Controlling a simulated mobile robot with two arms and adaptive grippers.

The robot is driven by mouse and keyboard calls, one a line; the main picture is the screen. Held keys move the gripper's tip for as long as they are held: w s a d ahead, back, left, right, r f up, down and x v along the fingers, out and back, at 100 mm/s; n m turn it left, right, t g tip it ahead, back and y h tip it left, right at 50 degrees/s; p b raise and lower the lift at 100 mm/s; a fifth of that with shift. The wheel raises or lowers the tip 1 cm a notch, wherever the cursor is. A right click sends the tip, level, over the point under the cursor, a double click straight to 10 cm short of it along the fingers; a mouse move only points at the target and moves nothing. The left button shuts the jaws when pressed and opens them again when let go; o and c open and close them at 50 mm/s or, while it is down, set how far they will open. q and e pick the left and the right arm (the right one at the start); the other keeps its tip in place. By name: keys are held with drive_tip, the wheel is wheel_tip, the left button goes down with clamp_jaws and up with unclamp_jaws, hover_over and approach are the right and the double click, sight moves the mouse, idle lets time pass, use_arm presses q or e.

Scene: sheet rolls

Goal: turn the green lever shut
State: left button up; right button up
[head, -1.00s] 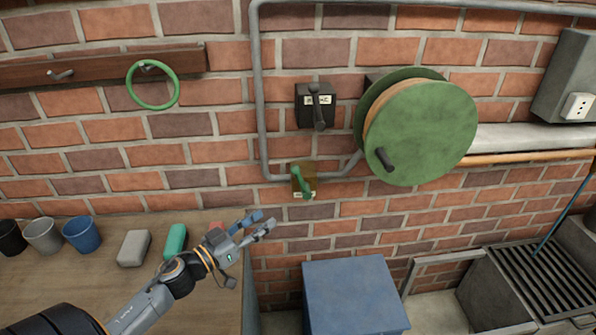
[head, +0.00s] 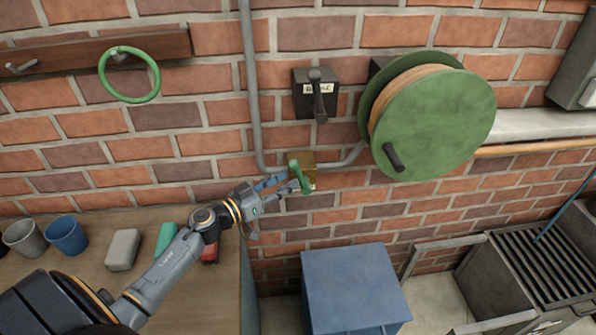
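The green lever (head: 299,176) is on a small brass-coloured box (head: 307,160) fixed to the brick wall, in the middle of the head view. It slants down and a little to the right. My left gripper (head: 287,185) is at the lever's left side, with its fingers reaching toward it. The fingers look spread apart; whether they touch the lever I cannot tell. My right gripper is not in view.
Above the lever is a dark switch box (head: 316,94) with a grey handle. A green hose reel (head: 435,120) is on the right. Below stands a blue box (head: 354,290). A table (head: 190,300) at left bears cups and blocks. A green ring (head: 129,75) hangs on a hook.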

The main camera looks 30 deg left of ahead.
sight(298, 174)
use_arm(q)
drive_tip(key=x, duration=0.4)
drive_tip(key=shift+w+r, duration=0.1)
drive_tip(key=shift+w+d, duration=0.2)
drive_tip(key=shift+w, duration=0.25)
drive_tip(key=shift+c, duration=0.8)
clamp_jaws()
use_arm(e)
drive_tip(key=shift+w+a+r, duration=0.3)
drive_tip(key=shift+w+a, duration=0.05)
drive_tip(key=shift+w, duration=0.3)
